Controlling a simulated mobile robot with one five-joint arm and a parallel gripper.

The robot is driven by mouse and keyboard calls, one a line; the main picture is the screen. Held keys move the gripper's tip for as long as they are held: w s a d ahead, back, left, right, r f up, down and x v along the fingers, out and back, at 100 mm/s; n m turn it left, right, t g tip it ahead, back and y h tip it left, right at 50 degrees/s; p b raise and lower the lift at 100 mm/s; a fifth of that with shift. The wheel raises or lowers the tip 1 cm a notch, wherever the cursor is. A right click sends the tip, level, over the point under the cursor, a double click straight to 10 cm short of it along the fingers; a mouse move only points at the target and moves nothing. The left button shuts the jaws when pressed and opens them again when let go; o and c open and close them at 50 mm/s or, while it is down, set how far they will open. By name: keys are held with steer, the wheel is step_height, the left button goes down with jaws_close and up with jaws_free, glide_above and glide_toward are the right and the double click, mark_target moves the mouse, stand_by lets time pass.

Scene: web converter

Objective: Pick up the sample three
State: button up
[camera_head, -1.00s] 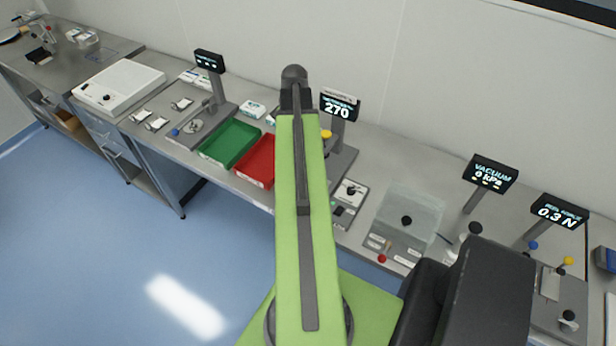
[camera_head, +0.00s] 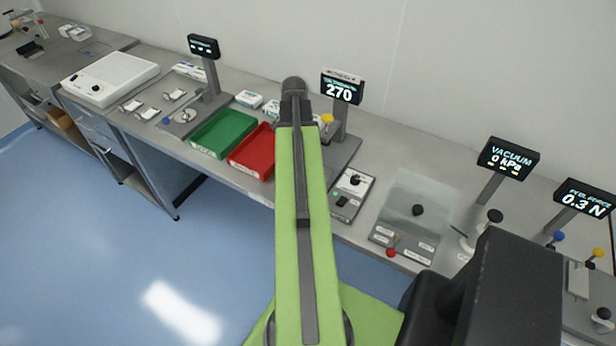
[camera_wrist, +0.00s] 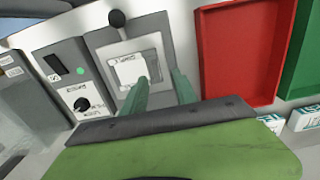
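In the wrist view a white square piece with small print (camera_wrist: 133,70), too blurred to read, lies on a grey plate of a bench device (camera_wrist: 100,40). It may be sample three, but I cannot confirm this. My gripper (camera_wrist: 160,76) has its two green fingers apart with nothing visible between them. The left finger overlaps the lower right of the white piece in the picture; the right finger is to its right. I cannot tell whether they touch. In the head view my arm hides the gripper and this spot.
A red tray (camera_head: 254,150) and green tray (camera_head: 223,133) stand left of my arm. A control box with a knob (camera_head: 350,194) and a clear-lidded vacuum unit (camera_head: 418,211) stand right of it. Display posts, including the 270 screen (camera_head: 341,90), rise at the bench's back.

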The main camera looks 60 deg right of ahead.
steer(key=f+b, duration=0.5)
steer(key=shift+s+d+f, duration=0.2)
steer(key=shift+s+d, duration=0.1)
steer(key=shift+s, duration=0.05)
steer(key=shift+r, duration=0.2)
jaws_close()
